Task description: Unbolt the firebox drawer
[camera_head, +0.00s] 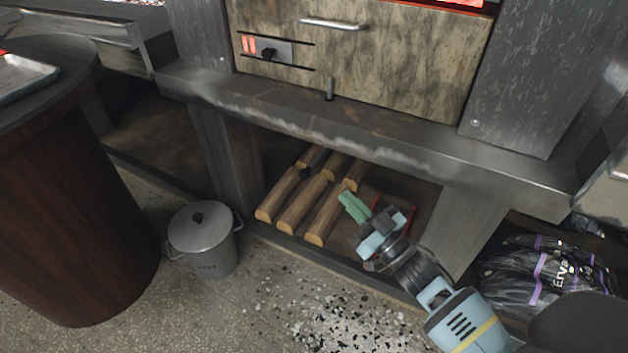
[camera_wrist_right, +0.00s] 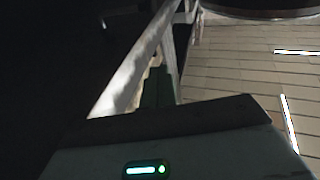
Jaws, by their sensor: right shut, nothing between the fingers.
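The firebox drawer (camera_head: 400,62) has a mottled brown front with a metal bar handle (camera_head: 333,24) and sits closed at the top middle of the head view. A grey slide plate with a black knob (camera_head: 268,54) and red marks sits at its left. A short upright metal pin (camera_head: 330,89) stands at the drawer's lower edge, above the ledge. My right gripper (camera_head: 350,204), with green fingers, is shut and empty, below the ledge and apart from the drawer, in front of the log shelf. Its fingers also show in the right wrist view (camera_wrist_right: 158,88). My left gripper is not in view.
A thick metal ledge (camera_head: 400,140) runs above my right gripper. Split logs (camera_head: 300,205) lie on the lower shelf. A lidded grey bin (camera_head: 204,245) stands on the floor left. A dark bag (camera_head: 520,280) lies at right. A round wooden table (camera_head: 70,200) is at far left.

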